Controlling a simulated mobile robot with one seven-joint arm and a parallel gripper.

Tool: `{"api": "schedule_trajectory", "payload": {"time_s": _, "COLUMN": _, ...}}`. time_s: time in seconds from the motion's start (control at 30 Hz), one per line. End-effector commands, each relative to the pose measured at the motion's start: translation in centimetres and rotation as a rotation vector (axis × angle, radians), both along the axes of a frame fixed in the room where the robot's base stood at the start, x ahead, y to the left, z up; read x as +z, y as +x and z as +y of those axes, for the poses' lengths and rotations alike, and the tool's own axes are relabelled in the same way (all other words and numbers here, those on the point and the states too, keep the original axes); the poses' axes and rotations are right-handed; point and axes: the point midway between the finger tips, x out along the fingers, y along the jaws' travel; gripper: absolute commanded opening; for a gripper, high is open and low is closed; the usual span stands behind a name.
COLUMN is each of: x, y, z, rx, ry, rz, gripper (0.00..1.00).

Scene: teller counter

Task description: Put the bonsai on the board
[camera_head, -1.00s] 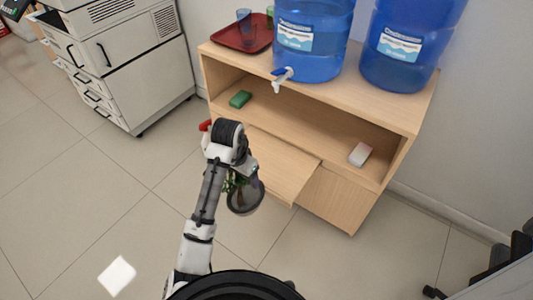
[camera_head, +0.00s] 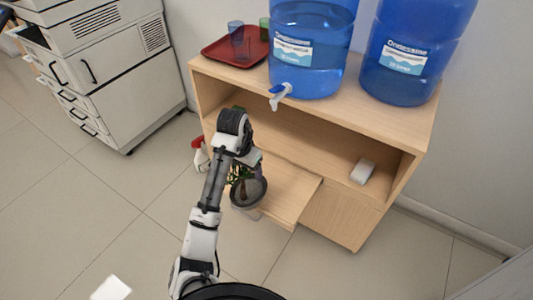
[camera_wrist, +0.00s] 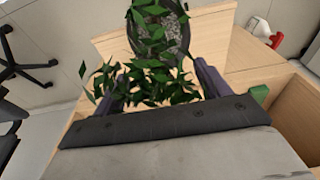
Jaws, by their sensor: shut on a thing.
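The bonsai (camera_head: 248,190), with green leaves and a dark round pot, hangs from my gripper (camera_head: 246,165) in the head view. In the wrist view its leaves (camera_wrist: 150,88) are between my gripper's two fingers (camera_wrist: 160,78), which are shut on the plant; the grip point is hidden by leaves. The pot (camera_wrist: 178,40) points away from the gripper. The board (camera_head: 288,196), a light wooden panel, sticks out from the cabinet front. The pot overlaps the board's left part in the head view; I cannot tell whether they touch.
The wooden cabinet (camera_head: 330,218) carries two blue water jugs (camera_head: 310,55) and a red tray (camera_head: 218,52) with cups. A white block (camera_head: 362,171) lies on its shelf. A spray bottle (camera_head: 201,158) stands on the floor at left. The board's right part is bare.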

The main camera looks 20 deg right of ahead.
Motion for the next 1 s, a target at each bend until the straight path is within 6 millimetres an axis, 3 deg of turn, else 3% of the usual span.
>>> {"api": "schedule_trajectory", "payload": {"time_s": 0.53, "x": 0.3, "y": 6.6, "z": -8.4, "rx": -0.002, "ry": 0.001, "rz": -0.002, "gripper": 0.09}}
{"api": "schedule_trajectory", "payload": {"time_s": 0.8, "x": -0.1, "y": 7.6, "z": -9.6, "rx": 0.001, "ry": -0.001, "rz": -0.002, "gripper": 0.09}}
{"api": "schedule_trajectory", "payload": {"time_s": 1.0, "x": -2.4, "y": 7.5, "z": -9.6, "rx": 0.001, "ry": 0.000, "rz": 0.000, "gripper": 0.09}}
